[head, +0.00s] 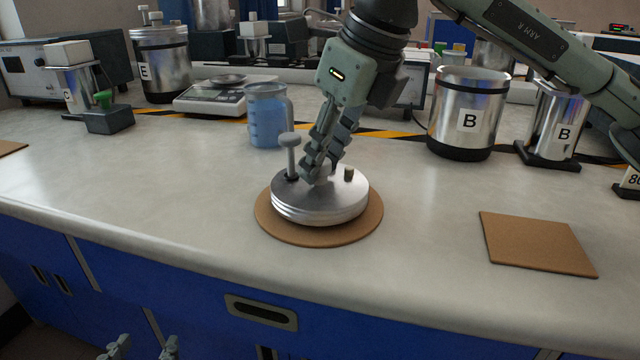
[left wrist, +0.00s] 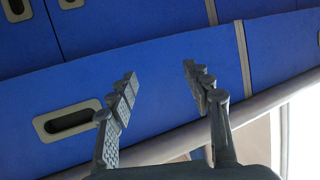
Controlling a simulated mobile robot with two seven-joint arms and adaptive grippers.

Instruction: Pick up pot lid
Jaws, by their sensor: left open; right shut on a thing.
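The pot lid (head: 320,205) is a round silver disc with small upright fittings on top. It lies on a round brown mat (head: 320,238) near the middle of the bench in the head view. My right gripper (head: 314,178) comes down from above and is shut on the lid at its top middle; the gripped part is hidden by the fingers. I cannot tell any gap between lid and mat. My left gripper (head: 143,346) is at the bottom left of the head view, below the bench edge. In the left wrist view my left gripper (left wrist: 158,85) is open and empty, facing blue drawers.
A blue beaker (head: 268,118) stands just behind the lid. A silver pot marked B (head: 466,115) stands at the back right. A square brown mat (head: 537,243) lies to the right. A scale (head: 210,98) is at the back left. The bench front (head: 130,225) is clear.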

